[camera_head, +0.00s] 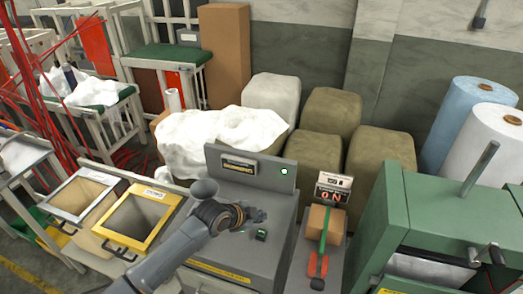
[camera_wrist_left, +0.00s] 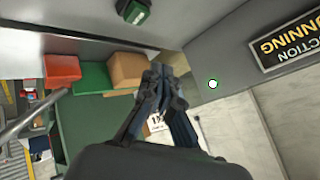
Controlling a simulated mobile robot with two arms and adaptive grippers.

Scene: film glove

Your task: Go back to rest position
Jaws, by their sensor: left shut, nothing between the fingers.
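My left arm comes in from the lower left in the head view, and its gripper (camera_head: 254,214) is over the top of the grey machine (camera_head: 275,240). In the left wrist view the left gripper (camera_wrist_left: 158,75) has its fingers together with nothing between them. The machine's upright panel (camera_head: 250,167) stands just behind the gripper and carries a lit white-green button (camera_head: 284,171). A dark green button block (camera_head: 261,235) sits on the machine top near the gripper; it also shows in the left wrist view (camera_wrist_left: 134,12). My right gripper does not show.
Two open bins, one grey-rimmed (camera_head: 60,218) and one yellow-rimmed (camera_head: 165,193), stand left of the machine. Wrapped bales (camera_head: 316,160) stand behind.

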